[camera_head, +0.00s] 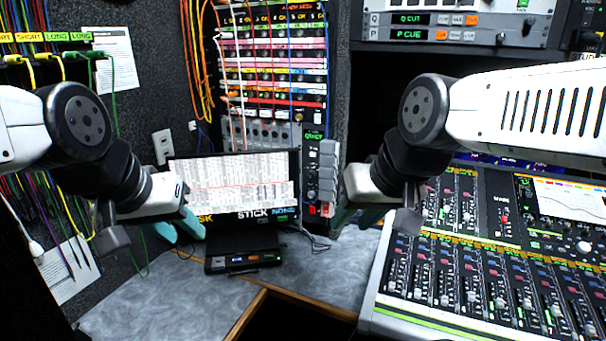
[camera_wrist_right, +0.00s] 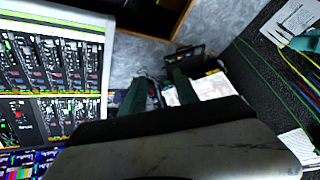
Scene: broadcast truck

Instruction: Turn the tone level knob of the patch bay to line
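The patch bay (camera_head: 272,62) stands in the rack at the back centre, with rows of coloured strips, sockets and hanging cords. I cannot make out which knob is the tone level knob or where it points. My left gripper (camera_head: 180,229) is in front of the left side of the monitor, with its teal fingers apart and nothing between them. My right gripper (camera_head: 358,216) is right of the monitor, below and in front of the rack. Its fingers are apart and empty in the right wrist view (camera_wrist_right: 159,92). Neither gripper touches the patch bay.
A monitor (camera_head: 240,180) stands on the grey desk (camera_head: 160,295), with a small black box (camera_head: 243,262) before it. A narrow panel with knobs (camera_head: 312,190) is beside the monitor. A large mixing console (camera_head: 480,270) fills the right. Cables hang along the left wall.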

